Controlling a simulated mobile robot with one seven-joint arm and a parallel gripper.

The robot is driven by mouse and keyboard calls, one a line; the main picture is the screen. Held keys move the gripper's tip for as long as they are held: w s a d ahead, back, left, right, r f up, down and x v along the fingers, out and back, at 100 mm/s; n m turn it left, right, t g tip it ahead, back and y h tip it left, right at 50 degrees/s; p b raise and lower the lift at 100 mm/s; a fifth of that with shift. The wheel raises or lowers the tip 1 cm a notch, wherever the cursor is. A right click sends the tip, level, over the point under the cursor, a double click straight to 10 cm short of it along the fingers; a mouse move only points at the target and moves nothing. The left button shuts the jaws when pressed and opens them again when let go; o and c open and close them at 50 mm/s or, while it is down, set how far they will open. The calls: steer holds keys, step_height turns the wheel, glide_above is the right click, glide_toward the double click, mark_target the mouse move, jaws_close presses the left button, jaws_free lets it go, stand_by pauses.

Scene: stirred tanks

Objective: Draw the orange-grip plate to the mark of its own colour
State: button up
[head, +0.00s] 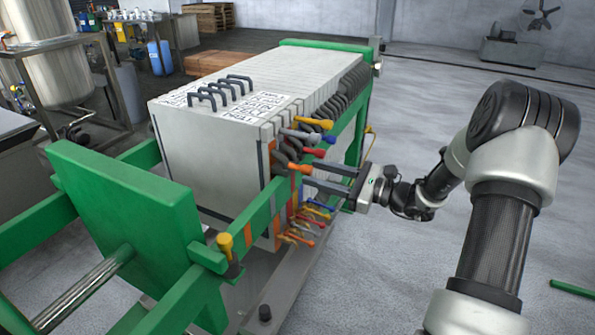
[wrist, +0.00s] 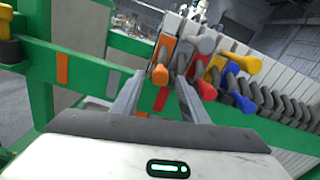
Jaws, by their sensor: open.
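The orange-grip plate is the front plate of the pack; its orange grip (wrist: 160,74) shows in the wrist view between my two fingers. In the head view the orange grip (head: 297,169) sits at the pack's near right edge. My gripper (wrist: 161,79) is open, its fingers on either side of the orange grip; contact cannot be told. It also shows in the head view (head: 309,172), reaching in from the right. An orange mark (wrist: 63,68) is on the green rail, left of the grip in the wrist view. A red mark (wrist: 161,99) lies on the rail below the grip.
A red grip (wrist: 207,90), a yellow grip (wrist: 246,64) and a blue grip (wrist: 241,103) are close to the right of my fingers. The green end plate (head: 130,225) stands apart from the pack, leaving a gap. A yellow-topped knob (head: 225,244) stands on the rail.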

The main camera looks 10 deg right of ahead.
mark_target(298, 168)
steer(key=x, duration=0.6)
steer(key=shift+w+a+b, duration=0.15)
steer(key=shift+b, duration=0.25)
jaws_close()
